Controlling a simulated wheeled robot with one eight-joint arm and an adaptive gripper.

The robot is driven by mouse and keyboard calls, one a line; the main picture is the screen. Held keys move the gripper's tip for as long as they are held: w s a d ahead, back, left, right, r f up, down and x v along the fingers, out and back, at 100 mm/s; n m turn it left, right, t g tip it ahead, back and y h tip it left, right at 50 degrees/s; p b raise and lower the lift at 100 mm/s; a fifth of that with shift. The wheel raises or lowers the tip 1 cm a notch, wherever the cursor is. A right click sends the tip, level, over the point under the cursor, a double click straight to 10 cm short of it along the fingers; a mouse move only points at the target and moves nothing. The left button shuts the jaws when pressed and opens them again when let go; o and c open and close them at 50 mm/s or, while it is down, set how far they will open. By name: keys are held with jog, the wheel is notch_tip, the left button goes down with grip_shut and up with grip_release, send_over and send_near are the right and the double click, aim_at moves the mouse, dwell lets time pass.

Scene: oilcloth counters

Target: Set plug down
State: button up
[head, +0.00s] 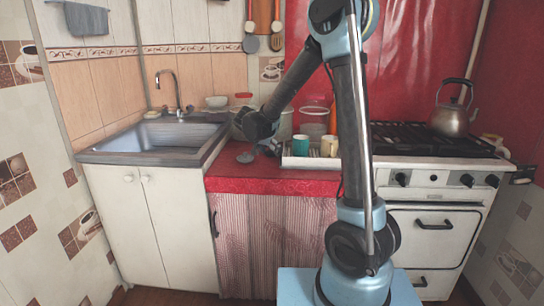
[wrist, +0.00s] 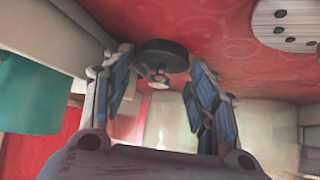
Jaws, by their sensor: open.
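The plug (wrist: 162,52) is a dark round disc with a small pale metal knob. In the wrist view it shows against the red oilcloth, seemingly lying flat on it, between the fingertips of my gripper (wrist: 160,66). The fingers are open, with a gap visible on each side of the plug. In the head view my gripper (head: 269,148) is low over the red counter (head: 270,183), between the sink and the tray of cups. The plug cannot be clearly made out there.
A grey round disc with holes (wrist: 286,20) lies beside the plug; it also shows in the head view (head: 245,157). The sink (head: 160,137) is left. A teal cup (head: 300,146) and a pale cup (head: 329,147) stand right, before the stove (head: 440,165).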

jog(key=c, duration=0.8)
jog(key=shift+r, duration=0.1)
notch_tip(320, 180, up, 10)
jog(key=shift+f, duration=0.1)
